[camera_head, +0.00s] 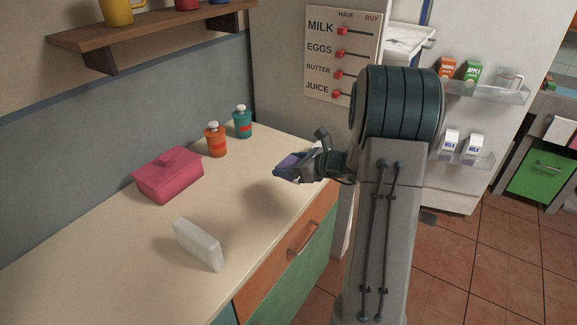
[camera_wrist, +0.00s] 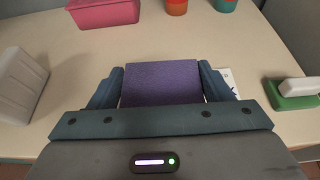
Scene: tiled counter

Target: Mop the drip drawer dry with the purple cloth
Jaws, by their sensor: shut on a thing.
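My gripper (camera_head: 296,169) is shut on the purple cloth (camera_wrist: 160,82), which lies between the two fingers in the wrist view. In the head view only a small purple part of the cloth (camera_head: 288,162) shows, and the gripper is above the counter near its right edge. I cannot tell which thing is the drip drawer. An orange drawer front (camera_head: 285,262) with a handle is in the counter's face, shut.
The counter (camera_head: 100,255) holds a pink covered box (camera_head: 168,175), an orange bottle (camera_head: 215,140), a teal bottle (camera_head: 242,122) and a white block (camera_head: 198,244). A green-and-white object (camera_wrist: 297,92) is at right in the wrist view. A fridge door (camera_head: 480,120) stands open behind my arm.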

